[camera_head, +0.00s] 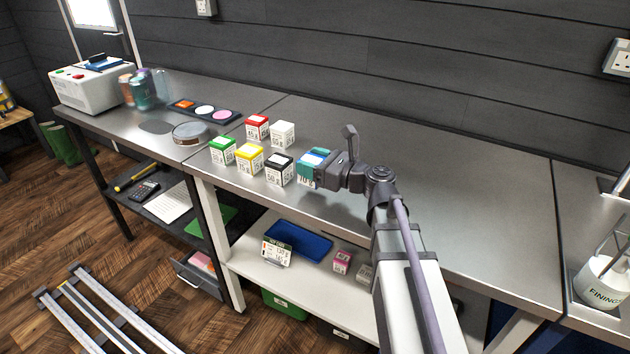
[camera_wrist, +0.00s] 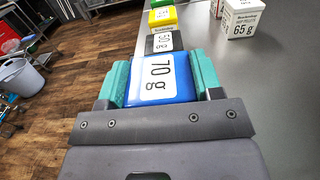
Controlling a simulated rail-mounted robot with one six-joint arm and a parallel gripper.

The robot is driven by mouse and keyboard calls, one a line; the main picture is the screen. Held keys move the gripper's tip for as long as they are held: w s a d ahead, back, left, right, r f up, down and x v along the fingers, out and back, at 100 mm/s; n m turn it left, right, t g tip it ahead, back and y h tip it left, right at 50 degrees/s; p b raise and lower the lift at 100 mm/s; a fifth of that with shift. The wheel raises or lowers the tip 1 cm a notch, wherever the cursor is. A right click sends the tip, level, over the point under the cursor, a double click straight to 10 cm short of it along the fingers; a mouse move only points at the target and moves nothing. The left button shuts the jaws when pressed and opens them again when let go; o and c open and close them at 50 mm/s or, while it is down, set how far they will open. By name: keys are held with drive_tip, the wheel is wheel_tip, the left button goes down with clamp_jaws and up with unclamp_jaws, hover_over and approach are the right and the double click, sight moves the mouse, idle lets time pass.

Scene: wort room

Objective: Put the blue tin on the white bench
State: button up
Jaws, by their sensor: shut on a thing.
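The blue tin (camera_head: 306,181) has a white label, which reads 70 g in the wrist view (camera_wrist: 157,77). My gripper (camera_head: 318,165) is shut on it, with one teal jaw on each side in the wrist view (camera_wrist: 160,82). The tin is at the right end of the front row of tins, beside the black tin (camera_head: 279,172). I cannot tell whether its base touches the surface. The bench with white legs (camera_head: 430,190) has a grey steel top and a white lower shelf; the tin is over its top.
Yellow (camera_head: 249,160), green (camera_head: 222,152), red (camera_head: 257,129) and white (camera_head: 282,135) tins stand close by to the left and behind. A sieve (camera_head: 190,133) and a dark palette (camera_head: 205,111) lie farther left. The steel top behind my arm and to its right is clear.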

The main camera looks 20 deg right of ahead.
wheel_tip(320, 180, down, 4)
drive_tip(key=b, duration=0.2)
drive_tip(key=shift+r+b, duration=0.15)
drive_tip(key=shift+b, duration=0.15)
drive_tip(key=shift+r+p, duration=0.3)
drive_tip(key=shift+f, duration=0.25)
drive_tip(key=o, duration=1)
drive_tip(key=shift+r, duration=0.1)
drive_tip(key=shift+r, duration=0.3)
drive_tip(key=v, duration=1.2)
drive_tip(key=shift+f, duration=0.1)
